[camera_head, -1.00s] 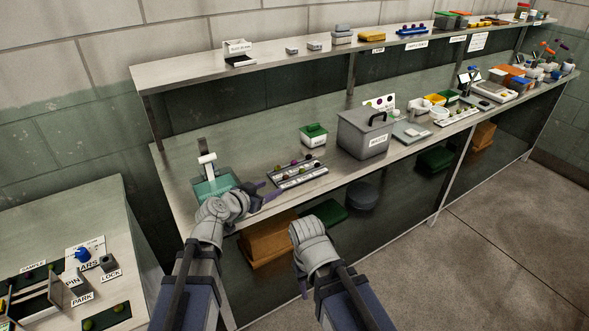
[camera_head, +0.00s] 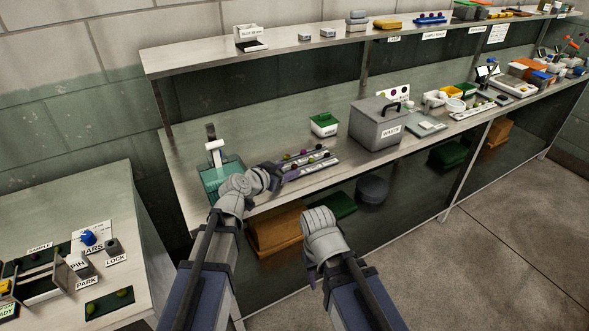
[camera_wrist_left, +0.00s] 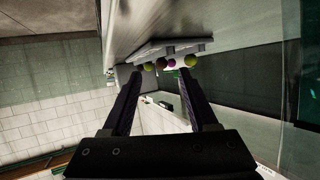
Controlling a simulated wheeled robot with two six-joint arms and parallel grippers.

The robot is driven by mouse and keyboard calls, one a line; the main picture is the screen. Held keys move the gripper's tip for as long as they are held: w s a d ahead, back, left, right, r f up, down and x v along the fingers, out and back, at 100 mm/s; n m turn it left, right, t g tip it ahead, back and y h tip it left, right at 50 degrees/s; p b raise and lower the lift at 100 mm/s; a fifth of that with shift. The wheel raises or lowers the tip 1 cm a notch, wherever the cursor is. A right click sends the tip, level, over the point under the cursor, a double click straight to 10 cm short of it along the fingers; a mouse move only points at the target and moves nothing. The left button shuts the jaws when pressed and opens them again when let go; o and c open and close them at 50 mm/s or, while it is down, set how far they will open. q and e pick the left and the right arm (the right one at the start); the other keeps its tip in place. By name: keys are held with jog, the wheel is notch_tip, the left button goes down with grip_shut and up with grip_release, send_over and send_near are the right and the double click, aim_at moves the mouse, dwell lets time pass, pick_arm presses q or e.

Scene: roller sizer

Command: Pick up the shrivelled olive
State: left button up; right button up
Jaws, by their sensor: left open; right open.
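Several small round olives lie in a row on a pale slotted rack (camera_head: 322,165) near the bench's front edge. In the left wrist view, the row shows green ones (camera_wrist_left: 190,60), a purple one (camera_wrist_left: 172,62) and a dark brownish one (camera_wrist_left: 160,65), perhaps the shrivelled olive; its surface is too small to tell. My left gripper (camera_head: 285,176) is open and empty, just left of the rack's near end. In its wrist view the fingers (camera_wrist_left: 162,78) point toward the row, with the olives beyond the tips. My right arm hangs in front of the bench; its gripper fingers are hidden.
A teal tray (camera_head: 210,178) with a white-topped post stands left of the rack. A small green-and-white box (camera_head: 323,124) and a large grey lidded box (camera_head: 376,125) stand behind and right. A shelf (camera_head: 285,53) runs above. A side table (camera_head: 60,220) is at left.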

aim_at(293, 167)
pick_arm(q)
jog(key=b+x, duration=0.1)
jog(key=x, duration=0.2)
jog(key=shift+w+f, duration=0.1)
jog(key=shift+w, duration=0.05)
jog(key=shift+a, duration=0.1)
jog(key=c, duration=0.9)
